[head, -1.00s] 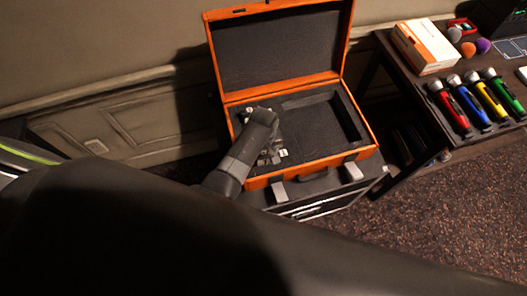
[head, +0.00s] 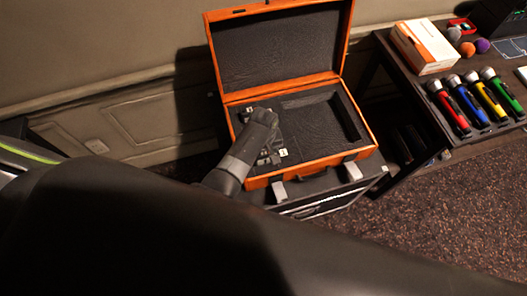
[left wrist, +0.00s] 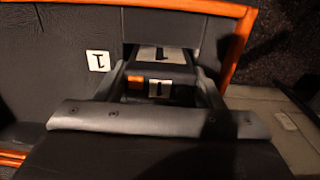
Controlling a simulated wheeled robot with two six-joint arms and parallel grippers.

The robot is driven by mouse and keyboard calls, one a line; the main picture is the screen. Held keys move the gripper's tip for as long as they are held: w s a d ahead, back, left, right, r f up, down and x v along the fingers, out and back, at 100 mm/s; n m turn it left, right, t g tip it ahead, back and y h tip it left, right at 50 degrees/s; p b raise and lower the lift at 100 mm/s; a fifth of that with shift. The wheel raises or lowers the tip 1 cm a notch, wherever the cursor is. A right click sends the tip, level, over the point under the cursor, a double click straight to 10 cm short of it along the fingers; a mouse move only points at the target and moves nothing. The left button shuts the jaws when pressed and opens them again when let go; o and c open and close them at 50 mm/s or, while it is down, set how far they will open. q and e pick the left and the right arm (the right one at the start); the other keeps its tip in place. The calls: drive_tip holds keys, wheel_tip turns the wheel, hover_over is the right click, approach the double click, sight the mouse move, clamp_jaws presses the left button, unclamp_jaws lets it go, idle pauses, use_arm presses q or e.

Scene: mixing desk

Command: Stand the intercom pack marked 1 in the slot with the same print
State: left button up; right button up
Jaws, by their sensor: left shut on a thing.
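My left gripper (left wrist: 162,88) is shut on a dark intercom pack (left wrist: 172,88) with a 1 and an orange patch on its near face. A lighter strip with a dark mark shows just beyond it. A white label printed 1 (left wrist: 98,60) lies on the foam to the left of the gripper; it also shows in the head view (head: 283,153). My left gripper is over the left part of the open orange case (head: 318,166), where my wrist hides most of the pack. Whether the pack is inside a slot cannot be told. My right gripper is not in view.
The case's padded lid (head: 280,52) stands open at the back. A wide foam recess (head: 320,122) to the right of my gripper looks empty. A dark table (head: 457,148) at the right holds several coloured microphones and a white-and-orange box (head: 424,46).

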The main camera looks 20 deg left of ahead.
use_arm(q)
drive_tip(key=shift+f, duration=0.2)
idle(0.4)
drive_tip(key=o, duration=1.3)
drive_tip(key=shift+c, duration=0.2)
wheel_tip(320, 180, up, 10)
drive_tip(key=p, duration=0.9)
drive_tip(key=shift+f, duration=0.2)
wheel_tip(320, 180, up, 8)
drive_tip(key=shift+b, duration=0.3)
drive_tip(key=shift+f, duration=0.1)
